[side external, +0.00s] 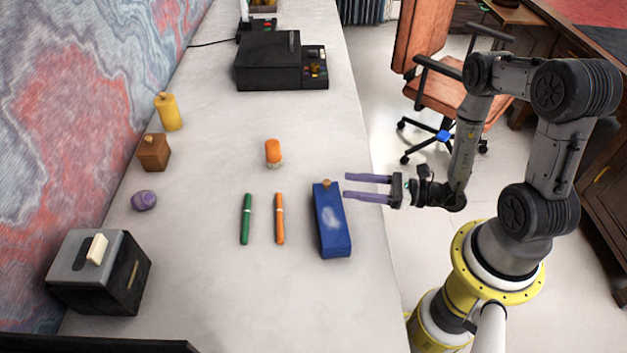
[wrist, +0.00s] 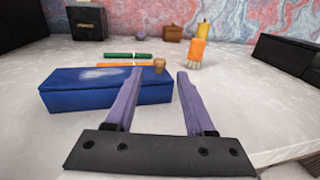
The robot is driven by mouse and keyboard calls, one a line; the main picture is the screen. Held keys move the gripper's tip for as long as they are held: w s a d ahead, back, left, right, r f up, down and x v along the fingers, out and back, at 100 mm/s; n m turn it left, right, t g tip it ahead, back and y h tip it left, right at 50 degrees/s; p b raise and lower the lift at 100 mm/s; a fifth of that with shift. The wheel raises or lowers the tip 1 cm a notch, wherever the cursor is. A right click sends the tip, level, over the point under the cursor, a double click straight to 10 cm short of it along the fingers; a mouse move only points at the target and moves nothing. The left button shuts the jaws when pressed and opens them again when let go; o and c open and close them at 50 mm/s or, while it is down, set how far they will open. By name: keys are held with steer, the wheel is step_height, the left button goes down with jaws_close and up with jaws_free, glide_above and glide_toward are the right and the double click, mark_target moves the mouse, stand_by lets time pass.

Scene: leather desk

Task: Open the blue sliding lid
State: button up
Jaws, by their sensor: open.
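A long blue box with a blue sliding lid (side external: 333,237) lies on the desk near its right edge in the side external view. A pale smudge marks the lid top, and a small round tan knob (side external: 326,183) sits at its far end. In the wrist view the blue box (wrist: 75,100) lies at left, with the knob (wrist: 159,66) at its right end. My gripper (side external: 346,186) has purple fingers, open and empty, beside the knob end and to its right. In the wrist view the knob shows between the fingers (wrist: 160,72), beyond them. The lid looks shut.
A green pen (side external: 246,218) and an orange pen (side external: 280,218) lie left of the box. A black machine (side external: 268,62) is at the back. A black box (side external: 100,278) stands front left.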

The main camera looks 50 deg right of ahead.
mark_target(314, 186)
steer(key=x, duration=1)
jaws_close()
stand_by(1.4)
